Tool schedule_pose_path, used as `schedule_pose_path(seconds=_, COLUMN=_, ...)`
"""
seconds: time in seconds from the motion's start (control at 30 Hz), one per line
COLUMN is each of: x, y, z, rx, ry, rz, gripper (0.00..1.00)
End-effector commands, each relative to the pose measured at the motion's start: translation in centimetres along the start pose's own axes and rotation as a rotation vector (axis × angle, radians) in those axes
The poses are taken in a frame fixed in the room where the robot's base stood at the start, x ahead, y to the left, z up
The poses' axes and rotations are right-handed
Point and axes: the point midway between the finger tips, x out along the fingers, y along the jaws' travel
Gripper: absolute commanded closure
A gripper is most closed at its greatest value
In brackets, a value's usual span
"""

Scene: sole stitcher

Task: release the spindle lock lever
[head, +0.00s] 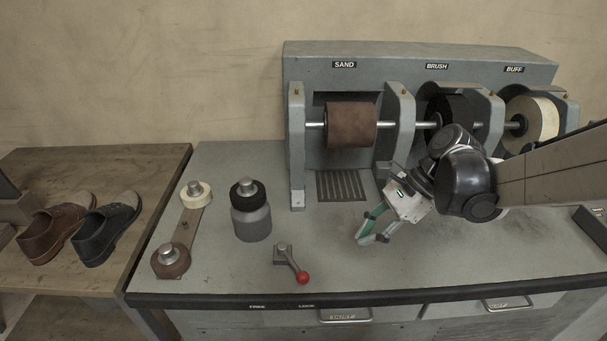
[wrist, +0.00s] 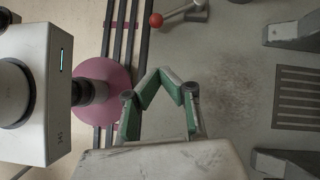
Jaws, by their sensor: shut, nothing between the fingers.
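The spindle lock lever (head: 292,264) is a short metal arm with a red ball knob (head: 303,278), on a pivot on the bench top near the front edge. It points toward the front right, with its knob close to the LOCK label (head: 307,307); the FREE label (head: 257,307) is to the left. The lever (wrist: 183,12) and its red knob (wrist: 156,20) also show at the top of the wrist view. My gripper (head: 362,241) is shut and empty, above the bench to the right of the lever and apart from it. Its green-padded fingers (wrist: 167,76) meet in the wrist view.
The machine's sanding drum (head: 350,125), brush (head: 453,112) and buffing wheel (head: 530,118) stand behind. A grey canister (head: 251,220) and a rack with rollers (head: 186,235) are left of the lever. Shoes (head: 105,228) sit on the left table. The bench between lever and gripper is clear.

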Motion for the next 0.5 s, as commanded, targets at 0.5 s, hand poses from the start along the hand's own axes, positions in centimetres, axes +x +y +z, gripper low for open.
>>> schedule_pose_path(seconds=0.5, x=0.2, y=-0.25, z=-0.45, rx=0.067, ry=-0.044, rz=0.021, gripper=1.0)
